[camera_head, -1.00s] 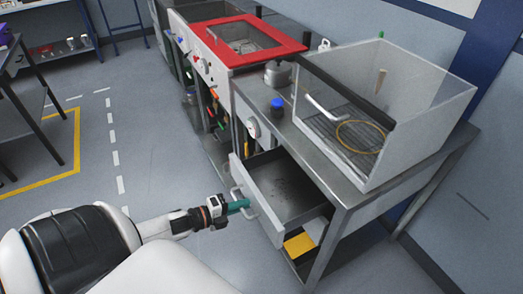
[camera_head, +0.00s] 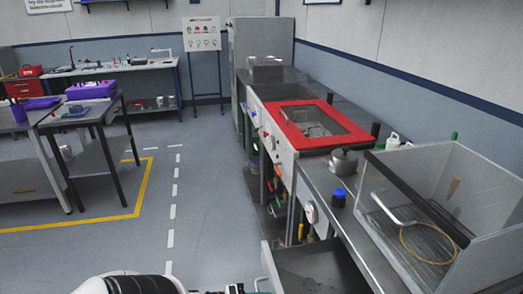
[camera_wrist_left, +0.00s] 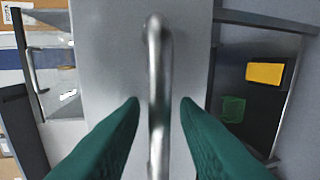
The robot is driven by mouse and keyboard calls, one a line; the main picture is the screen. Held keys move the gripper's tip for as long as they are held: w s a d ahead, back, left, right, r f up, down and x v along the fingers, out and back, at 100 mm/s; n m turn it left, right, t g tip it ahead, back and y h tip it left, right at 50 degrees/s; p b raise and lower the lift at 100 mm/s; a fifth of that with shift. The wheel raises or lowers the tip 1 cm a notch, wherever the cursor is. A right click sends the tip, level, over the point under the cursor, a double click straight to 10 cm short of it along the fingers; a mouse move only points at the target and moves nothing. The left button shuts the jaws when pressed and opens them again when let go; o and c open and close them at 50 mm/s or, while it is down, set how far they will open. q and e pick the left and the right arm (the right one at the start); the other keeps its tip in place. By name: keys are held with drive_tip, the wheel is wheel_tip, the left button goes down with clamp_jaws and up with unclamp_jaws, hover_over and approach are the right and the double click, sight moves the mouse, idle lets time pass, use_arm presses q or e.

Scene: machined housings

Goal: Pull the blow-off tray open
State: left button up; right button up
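The grey drawer-like tray (camera_head: 318,268) sticks out of the metal bench under the clear-walled booth, open, its front cut off by the bottom edge of the head view. In the left wrist view its front panel (camera_wrist_left: 115,70) fills the middle, with a metal bar handle (camera_wrist_left: 158,75) on it. My left gripper (camera_wrist_left: 160,102) has its two green fingers on either side of the handle, with a gap showing on each side. The fingers are open around the bar, not closed on it. In the head view only my left arm's top shows at the bottom. My right gripper is not in view.
The clear-walled booth (camera_head: 480,195) stands on the bench above the tray. A blue-capped container (camera_head: 339,197) and a grey pot (camera_head: 343,162) sit beside it. A red-framed machine (camera_head: 312,125) stands farther back. The floor (camera_head: 130,250) left of the bench is clear.

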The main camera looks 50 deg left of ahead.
use_arm(q)
drive_tip(key=b+v, duration=0.1)
drive_tip(key=v, duration=1.1)
drive_tip(key=shift+b, duration=0.3)
drive_tip(key=shift+a+f, duration=0.1)
drive_tip(key=shift+f, duration=0.05)
drive_tip(key=s+d+f+n+g+y, duration=0.1)
drive_tip(key=s+f+n+g+y, duration=0.35)
drive_tip(key=f, duration=0.75)
drive_tip(key=s+d+f+n+g+y, duration=0.1)
drive_tip(key=s+f+n+y, duration=0.1)
drive_tip(key=f+n, duration=0.75)
drive_tip(key=s+d+f+n+g, duration=0.3)
drive_tip(key=d+f+g, duration=0.1)
drive_tip(key=d+f, duration=0.4)
drive_tip(key=s+d+f+n+g, duration=0.3)
drive_tip(key=d+f, duration=0.5)
drive_tip(key=d, duration=0.3)
drive_tip(key=shift+s+f+g+h, duration=0.2)
drive_tip(key=shift+s+g+h, duration=0.2)
drive_tip(key=shift+s, duration=0.4)
